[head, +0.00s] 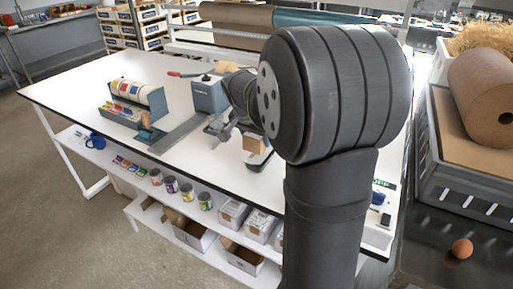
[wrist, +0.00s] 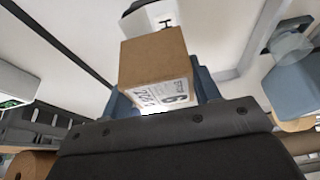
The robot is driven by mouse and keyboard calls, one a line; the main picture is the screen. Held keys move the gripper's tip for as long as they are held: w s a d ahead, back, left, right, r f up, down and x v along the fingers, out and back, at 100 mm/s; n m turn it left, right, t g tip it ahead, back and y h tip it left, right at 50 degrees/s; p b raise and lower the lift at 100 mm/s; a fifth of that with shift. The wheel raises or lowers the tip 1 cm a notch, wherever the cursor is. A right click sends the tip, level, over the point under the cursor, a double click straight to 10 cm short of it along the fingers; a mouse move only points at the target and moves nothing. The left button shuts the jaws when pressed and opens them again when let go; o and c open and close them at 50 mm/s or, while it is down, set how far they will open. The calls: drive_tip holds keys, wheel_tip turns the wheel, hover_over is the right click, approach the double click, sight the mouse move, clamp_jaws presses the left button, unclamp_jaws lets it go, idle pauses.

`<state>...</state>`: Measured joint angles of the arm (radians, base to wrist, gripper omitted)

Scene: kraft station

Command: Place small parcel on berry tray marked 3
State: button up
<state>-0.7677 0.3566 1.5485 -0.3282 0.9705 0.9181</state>
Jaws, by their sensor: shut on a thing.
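The small parcel (wrist: 152,58) is a brown cardboard box with a white printed label, held in my gripper (wrist: 165,92). Blue fingers show on both sides of it in the wrist view. In the head view, a small brown box (head: 256,143), apparently this parcel, shows beside my arm above the white table. My gripper (head: 224,126) is partly hidden there by my own arm. I cannot make out a berry tray marked 3 in either view; my arm covers much of the table's right side.
On the white table (head: 70,92) stand a rack of colored label rolls (head: 137,97) and a grey-blue device (head: 210,95). A large paper roll (head: 484,95) lies in a grey crate (head: 465,183) at right. The table's left end is clear.

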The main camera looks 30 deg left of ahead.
sight(256, 147)
drive_tip(key=shift+f, duration=1.9)
drive_tip(key=shift+f, duration=0.15)
drive_tip(key=o, duration=1.1)
drive_tip(key=v, duration=1.2)
